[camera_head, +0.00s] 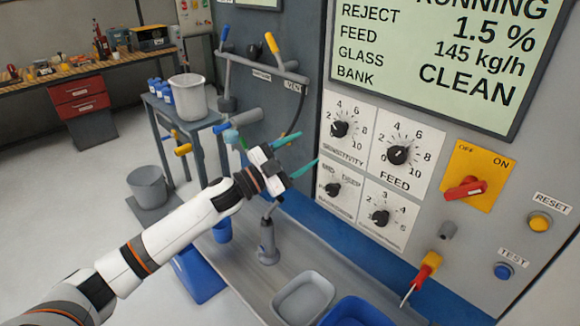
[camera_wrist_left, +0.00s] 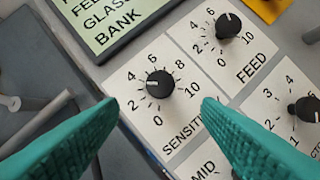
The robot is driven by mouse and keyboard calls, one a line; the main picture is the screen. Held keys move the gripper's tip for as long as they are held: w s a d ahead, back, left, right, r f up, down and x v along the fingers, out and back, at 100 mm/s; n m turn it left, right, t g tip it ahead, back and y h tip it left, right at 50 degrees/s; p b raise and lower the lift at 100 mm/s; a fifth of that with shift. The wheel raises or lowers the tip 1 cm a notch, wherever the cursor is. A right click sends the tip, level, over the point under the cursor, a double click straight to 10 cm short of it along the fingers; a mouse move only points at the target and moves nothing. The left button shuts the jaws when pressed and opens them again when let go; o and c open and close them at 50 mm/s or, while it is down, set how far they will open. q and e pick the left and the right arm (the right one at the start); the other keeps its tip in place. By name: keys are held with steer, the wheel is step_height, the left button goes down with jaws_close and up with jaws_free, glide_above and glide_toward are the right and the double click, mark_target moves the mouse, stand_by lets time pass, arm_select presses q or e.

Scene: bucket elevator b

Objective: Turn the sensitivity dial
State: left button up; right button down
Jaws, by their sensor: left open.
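The sensitivity dial (camera_head: 339,129) is a black knob on a white plate with a 0 to 10 scale, at the upper left of a group of dials on the grey panel. In the left wrist view the dial (camera_wrist_left: 160,84) lies ahead, between and beyond the teal fingertips. My left gripper (camera_head: 302,155) is open and empty, just left of and apart from the panel. Its fingers also show in the left wrist view (camera_wrist_left: 162,108), spread wide. My right gripper is not in view.
The feed dial (camera_head: 398,155) is right of the sensitivity dial, with two more dials below. A red switch (camera_head: 466,188) on a yellow plate is farther right. A display (camera_head: 440,60) hangs above.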

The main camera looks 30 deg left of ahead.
arm_select(q)
steer(key=shift+b+v, duration=0.4)
steer(key=shift+v, duration=1.05)
